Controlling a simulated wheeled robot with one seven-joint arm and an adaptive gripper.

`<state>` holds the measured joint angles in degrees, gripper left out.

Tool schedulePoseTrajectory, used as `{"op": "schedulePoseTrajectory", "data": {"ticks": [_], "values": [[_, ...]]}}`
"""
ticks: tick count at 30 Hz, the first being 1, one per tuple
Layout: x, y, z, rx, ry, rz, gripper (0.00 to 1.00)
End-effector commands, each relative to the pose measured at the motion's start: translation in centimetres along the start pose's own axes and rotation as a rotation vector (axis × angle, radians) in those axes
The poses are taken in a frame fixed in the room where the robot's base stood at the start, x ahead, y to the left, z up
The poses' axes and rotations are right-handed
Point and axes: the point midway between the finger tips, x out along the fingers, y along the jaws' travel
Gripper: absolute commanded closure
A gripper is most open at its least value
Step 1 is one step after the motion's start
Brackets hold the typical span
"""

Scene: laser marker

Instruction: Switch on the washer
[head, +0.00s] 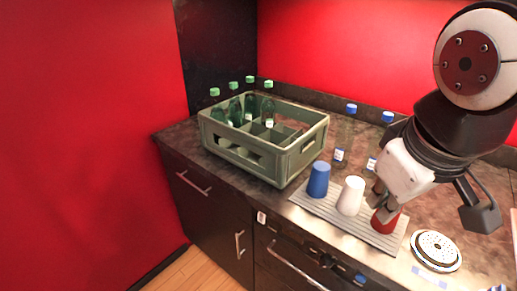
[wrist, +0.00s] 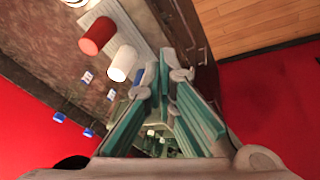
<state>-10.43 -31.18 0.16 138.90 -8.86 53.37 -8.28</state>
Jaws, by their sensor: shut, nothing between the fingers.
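The washer (head: 285,263) appears to be the dark built-in front under the counter, with a long metal handle. Its upper strip carries small dark controls and a blue mark (head: 360,278); its lower part is cut off by the picture edge. I cannot tell which control is the power switch. In the wrist view my gripper's fingers (wrist: 163,80) reach past the white cup, and the washer front is not clear.
A blue cup (head: 318,180), a white cup (head: 350,196) and a red cup (head: 385,221) stand on a ribbed tray (head: 328,212). A green crate (head: 285,165) with bottles stands left. Bottles with blue caps stand behind. A round plate (head: 436,250) lies right. Floor in front is clear.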

Motion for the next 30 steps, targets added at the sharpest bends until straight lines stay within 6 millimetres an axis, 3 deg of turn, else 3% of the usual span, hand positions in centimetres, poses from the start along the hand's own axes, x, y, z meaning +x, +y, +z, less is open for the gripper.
{"op": "schedulePoseTrajectory", "data": {"ticks": [8, 14, 20, 24, 30], "values": [[8.1, -2.3, -5.6, -0.47, -0.124, 0.038, 1.0], [14.1, -5.5, -9.8, -0.855, -0.204, 0.081, 1.0], [20.2, -10.2, -13.3, -1.243, -0.275, 0.136, 1.0], [24.5, -14.4, -15.3, -1.516, -0.32, 0.184, 1.0], [29.8, -20.5, -16.8, -1.857, -0.375, 0.258, 1.0]]}}
